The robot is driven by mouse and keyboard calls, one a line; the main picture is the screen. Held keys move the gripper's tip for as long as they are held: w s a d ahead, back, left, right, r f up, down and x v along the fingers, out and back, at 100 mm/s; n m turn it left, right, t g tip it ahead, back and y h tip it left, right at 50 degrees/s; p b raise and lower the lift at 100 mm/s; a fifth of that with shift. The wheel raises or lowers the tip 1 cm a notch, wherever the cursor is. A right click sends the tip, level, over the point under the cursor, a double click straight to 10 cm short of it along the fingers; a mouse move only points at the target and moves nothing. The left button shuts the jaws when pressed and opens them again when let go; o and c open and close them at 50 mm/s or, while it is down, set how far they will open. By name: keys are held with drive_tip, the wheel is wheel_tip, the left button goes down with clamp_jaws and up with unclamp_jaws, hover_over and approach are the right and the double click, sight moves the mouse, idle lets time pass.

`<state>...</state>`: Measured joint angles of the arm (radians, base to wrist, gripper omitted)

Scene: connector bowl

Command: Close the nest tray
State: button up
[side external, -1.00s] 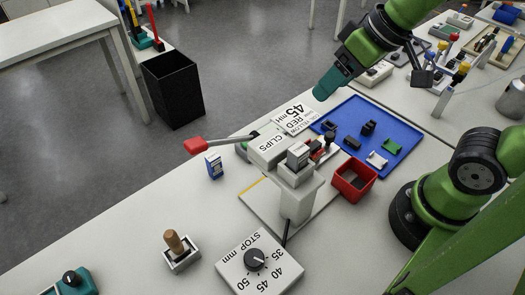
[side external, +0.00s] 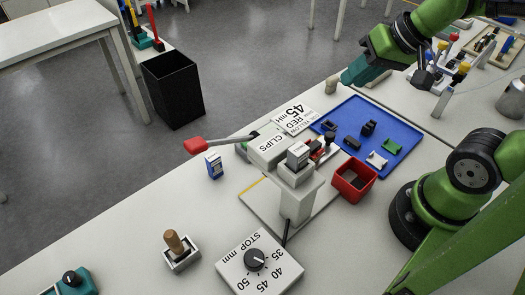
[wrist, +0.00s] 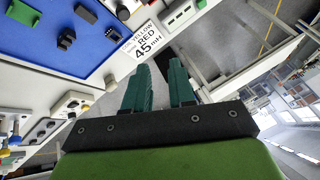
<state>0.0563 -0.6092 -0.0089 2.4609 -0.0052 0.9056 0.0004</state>
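The grey-white fixture (side external: 298,205) stands on a pale base plate, with a lever ending in a red handle (side external: 195,146) and a block lettered CLIPS (side external: 271,146). Small red and dark parts (side external: 318,148) sit behind its head. I cannot tell which part is the nest tray, or whether it is open. My gripper (side external: 350,79) is beyond the fixture, above the table's far edge, apart from everything. Its two teal fingers (wrist: 165,66) stand apart with nothing between them in the wrist view.
A blue tray (side external: 352,108) holds several dark, green and white connectors, also in the wrist view (wrist: 40,35). A red bin (side external: 353,180) stands in front. A printed card (side external: 296,118) lies beside the tray. A STOP dial box (side external: 258,262) and a beige cylinder (side external: 331,85) stand on the table.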

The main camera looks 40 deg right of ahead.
drive_tip(key=w+d+f+m+g, duration=0.2)
drive_tip(key=w+d, duration=0.1)
drive_tip(key=w+d+f+g, duration=0.1)
drive_tip(key=w+d, duration=0.1)
drive_tip(key=shift+d+f+m+g, duration=0.15)
drive_tip(key=shift+f+m+g, duration=0.15)
drive_tip(key=shift+f+m, duration=0.1)
clamp_jaws()
drive_tip(key=w+d+f+m+g+y, duration=0.2)
drive_tip(key=w+d+f+m+g, duration=0.2)
drive_tip(key=d+m+g, duration=0.15)
drive_tip(key=shift+n+t, duration=0.35)
drive_tip(key=shift+t, duration=0.1)
drive_tip(key=x, duration=0.9)
drive_tip(key=shift+s+f, duration=0.1)
drive_tip(key=shift+f, duration=0.15)
drive_tip(key=a, duration=0.1)
drive_tip(key=s+a, duration=0.1)
drive_tip(key=shift+s+a+f, duration=0.15)
drive_tip(key=shift+a+f, duration=0.1)
drive_tip(key=shift+a, duration=0.15)
drive_tip(key=shift+s+a, duration=0.2)
drive_tip(key=shift+a, duration=0.15)
